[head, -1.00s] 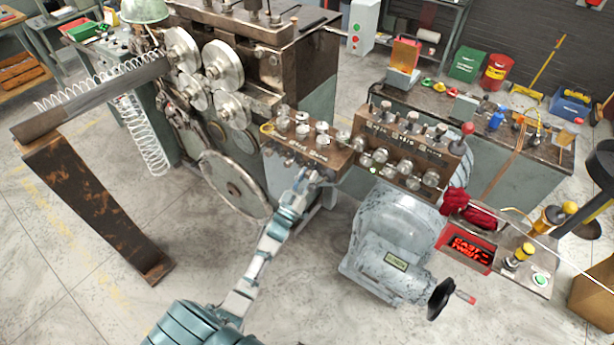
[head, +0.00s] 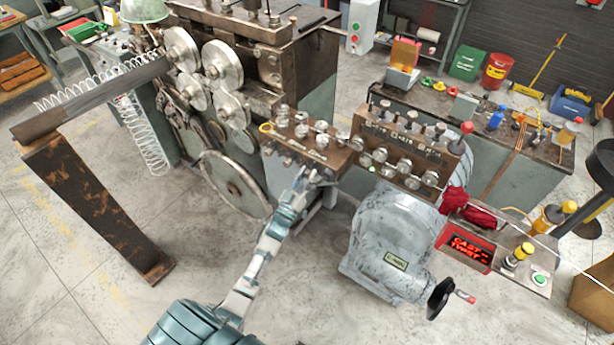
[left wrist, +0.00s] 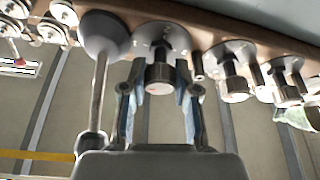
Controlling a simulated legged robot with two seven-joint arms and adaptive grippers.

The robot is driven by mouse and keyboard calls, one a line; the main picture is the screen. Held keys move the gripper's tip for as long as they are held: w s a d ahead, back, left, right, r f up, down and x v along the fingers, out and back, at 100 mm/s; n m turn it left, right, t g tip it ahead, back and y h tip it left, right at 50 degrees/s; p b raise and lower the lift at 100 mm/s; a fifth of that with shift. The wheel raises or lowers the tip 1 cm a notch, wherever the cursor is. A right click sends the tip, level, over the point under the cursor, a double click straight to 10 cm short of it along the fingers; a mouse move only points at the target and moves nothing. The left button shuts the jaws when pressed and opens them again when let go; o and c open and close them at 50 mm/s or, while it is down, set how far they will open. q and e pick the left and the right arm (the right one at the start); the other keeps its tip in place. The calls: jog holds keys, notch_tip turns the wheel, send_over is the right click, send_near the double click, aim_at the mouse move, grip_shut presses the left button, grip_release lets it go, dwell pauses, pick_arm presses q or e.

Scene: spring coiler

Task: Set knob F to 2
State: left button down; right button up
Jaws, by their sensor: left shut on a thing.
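My left gripper (head: 314,172) reaches up to the lower right part of the small control panel (head: 300,148) in the head view. In the left wrist view, my left gripper (left wrist: 160,85) has one finger on each side of a round metal knob (left wrist: 160,74) with a pale dial plate (left wrist: 162,38) behind it. The fingers are shut on this knob. I cannot read its letter or the numbers on its dial. More knobs (left wrist: 234,88) of the same kind stand to the right. My right gripper is in neither view.
A second panel with several knobs (head: 405,150) is to the right, above a grey motor housing (head: 385,240).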

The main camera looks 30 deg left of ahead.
pick_arm(q)
jog(key=shift+w+a+r, duration=0.1)
jog(key=shift+r, duration=0.2)
jog(key=c, duration=1.1)
grip_release()
jog(key=shift+c, duration=0.2)
jog(key=shift+w+f, duration=0.1)
jog(key=shift+f, duration=0.1)
jog(key=v, duration=1.2)
jog(key=shift+f, duration=0.1)
